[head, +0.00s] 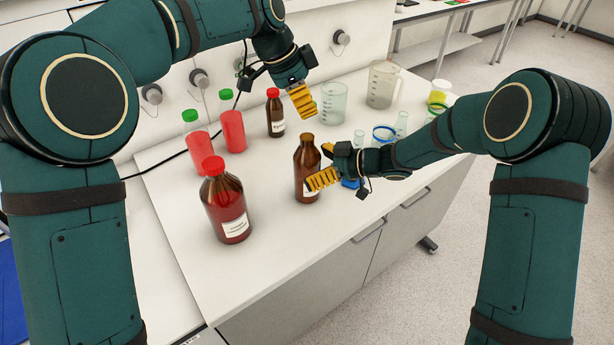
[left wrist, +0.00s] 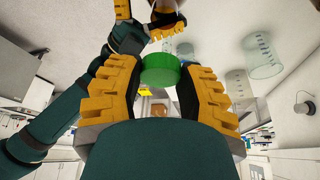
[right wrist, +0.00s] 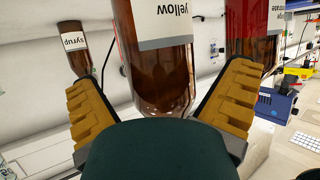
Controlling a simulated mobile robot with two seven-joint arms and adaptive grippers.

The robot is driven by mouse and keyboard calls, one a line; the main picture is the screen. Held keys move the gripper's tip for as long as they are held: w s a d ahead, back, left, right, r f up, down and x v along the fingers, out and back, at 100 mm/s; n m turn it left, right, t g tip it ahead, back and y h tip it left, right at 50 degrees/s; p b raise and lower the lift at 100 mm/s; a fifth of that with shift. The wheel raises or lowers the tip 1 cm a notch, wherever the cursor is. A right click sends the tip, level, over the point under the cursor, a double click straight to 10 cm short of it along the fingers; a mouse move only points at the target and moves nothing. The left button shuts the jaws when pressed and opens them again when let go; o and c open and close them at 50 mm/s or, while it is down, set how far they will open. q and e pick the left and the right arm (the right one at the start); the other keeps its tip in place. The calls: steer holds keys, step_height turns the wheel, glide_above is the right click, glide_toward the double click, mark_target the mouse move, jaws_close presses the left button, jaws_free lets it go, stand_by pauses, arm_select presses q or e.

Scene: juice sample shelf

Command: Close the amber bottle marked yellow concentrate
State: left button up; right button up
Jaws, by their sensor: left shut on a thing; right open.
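The amber bottle marked yellow (head: 307,165) stands upright on the bench, with no cap visible on its neck in the head view. Its label reads "yellow" in the right wrist view (right wrist: 160,60). My right gripper (head: 322,166) is open at the bottle's side; in the right wrist view the bottle stands between its spread fingers, with gaps beside the glass. My left gripper (head: 303,102) is shut on a green cap (left wrist: 160,70), which its fingers hide in the head view. It is above and behind the bottle, apart from it.
A large red-capped bottle (head: 226,207) stands at front left, a smaller syrup bottle (head: 276,118) behind. Two green-capped red bottles (head: 197,142) (head: 231,115) stand at back left. Beakers (head: 333,103) (head: 382,84) stand at back right.

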steer(key=shift+x, duration=1.45)
steer(key=c, duration=1.3)
